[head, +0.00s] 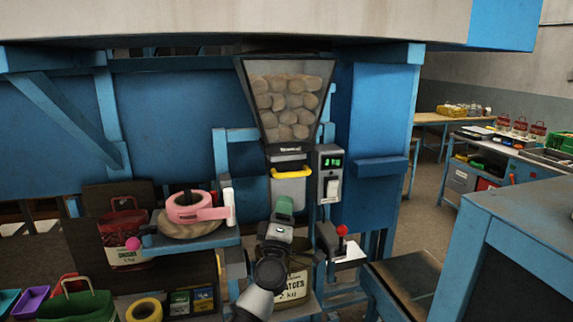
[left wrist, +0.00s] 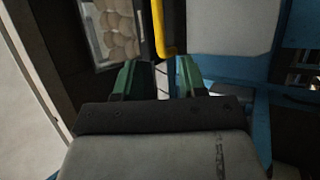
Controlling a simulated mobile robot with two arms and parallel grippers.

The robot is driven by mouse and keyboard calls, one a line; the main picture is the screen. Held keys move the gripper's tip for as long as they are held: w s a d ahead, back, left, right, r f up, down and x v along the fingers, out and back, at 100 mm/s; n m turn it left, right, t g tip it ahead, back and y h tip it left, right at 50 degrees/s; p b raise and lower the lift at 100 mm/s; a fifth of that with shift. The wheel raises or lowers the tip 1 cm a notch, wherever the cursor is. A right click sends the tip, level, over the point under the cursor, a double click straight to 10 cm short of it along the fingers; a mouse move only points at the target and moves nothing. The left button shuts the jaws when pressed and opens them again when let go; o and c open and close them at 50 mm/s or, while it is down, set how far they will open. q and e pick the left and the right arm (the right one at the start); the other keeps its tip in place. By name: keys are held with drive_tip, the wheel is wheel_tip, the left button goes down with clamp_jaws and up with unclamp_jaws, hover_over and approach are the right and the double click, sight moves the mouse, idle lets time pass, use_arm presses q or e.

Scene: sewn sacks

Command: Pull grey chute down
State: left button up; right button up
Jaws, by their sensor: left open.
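The grey chute (head: 290,192) hangs under the potato hopper (head: 290,100), with a yellow handle (head: 291,173) across its upper front. The left wrist view shows the yellow handle (left wrist: 159,32) just beyond my fingertips and the chute's grey face (left wrist: 232,24) to the right. My left gripper (head: 284,203) is in front of the chute, below the handle. Its green fingers (left wrist: 160,75) are open and empty, with the handle's end near the gap. I cannot tell if they touch it. My right gripper is in neither view.
A potato sack (head: 291,287) stands below the chute, partly behind my arm. A scale display (head: 330,163) is right of the chute. A red-knobbed lever (head: 342,231) is at the right.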

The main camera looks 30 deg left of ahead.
sight(291, 175)
use_arm(q)
drive_tip(key=x, duration=1)
drive_tip(key=shift+w+r+p, duration=0.1)
drive_tip(key=shift+w+p, duration=0.2)
drive_tip(key=shift+w, duration=0.05)
drive_tip(key=shift+c, duration=0.4)
clamp_jaws()
